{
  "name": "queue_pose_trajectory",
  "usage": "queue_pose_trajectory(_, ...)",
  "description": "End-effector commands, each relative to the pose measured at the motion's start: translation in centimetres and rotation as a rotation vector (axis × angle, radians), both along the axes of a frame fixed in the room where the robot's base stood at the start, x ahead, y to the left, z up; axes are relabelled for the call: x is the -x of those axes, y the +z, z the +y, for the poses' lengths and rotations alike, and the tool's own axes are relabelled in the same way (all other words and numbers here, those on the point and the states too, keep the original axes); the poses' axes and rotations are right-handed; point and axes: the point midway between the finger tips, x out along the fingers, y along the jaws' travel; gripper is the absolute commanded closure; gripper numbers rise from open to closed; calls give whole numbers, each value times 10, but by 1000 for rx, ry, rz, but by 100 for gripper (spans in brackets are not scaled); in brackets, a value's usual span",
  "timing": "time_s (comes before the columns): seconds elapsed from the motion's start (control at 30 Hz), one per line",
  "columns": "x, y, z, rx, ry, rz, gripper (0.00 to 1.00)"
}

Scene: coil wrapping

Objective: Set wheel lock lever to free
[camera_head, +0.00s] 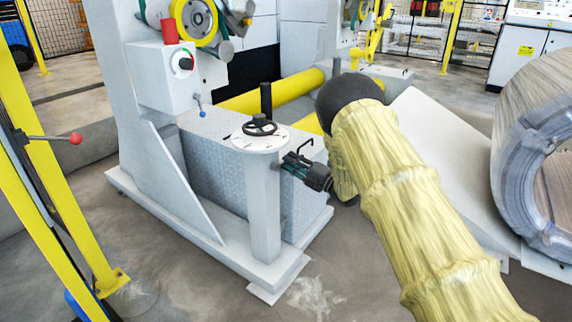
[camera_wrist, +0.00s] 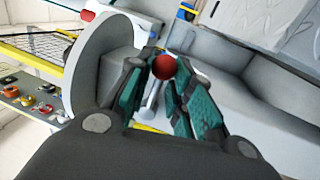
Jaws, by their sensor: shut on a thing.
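My gripper (camera_head: 292,167) is beside the grey pedestal, just below its round top plate (camera_head: 241,144). A black handwheel (camera_head: 259,127) with an upright grip sits on that plate. In the wrist view, a red ball knob (camera_wrist: 163,67) on a short pale rod (camera_wrist: 151,102) is between the green-padded fingers of my gripper (camera_wrist: 164,72), which are shut on it. This looks like the wheel lock lever. In the head view the knob is hidden by the fingers, and I cannot tell the lever's marked position.
The pedestal column (camera_head: 265,215) stands close to my gripper's left. A yellow post with another red-knobbed lever (camera_head: 75,138) is at the left. A large coil (camera_head: 510,190) is at the right. Open floor (camera_head: 330,285) lies in front.

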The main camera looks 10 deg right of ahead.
Motion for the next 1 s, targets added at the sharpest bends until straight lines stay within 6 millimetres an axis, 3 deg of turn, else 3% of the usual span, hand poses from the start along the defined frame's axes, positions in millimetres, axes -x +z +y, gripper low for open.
queue_pose_trajectory(0.43,1,0,-3,7,-3,-6,100)
queue_pose_trajectory(0.47,1,0,-3,7,-3,-6,73)
queue_pose_trajectory(0.53,1,0,-3,7,-3,-6,63)
queue_pose_trajectory(0.83,1,-1,0,6,0,-5,63)
queue_pose_trajectory(1.0,8,-3,-9,7,-2,-4,63)
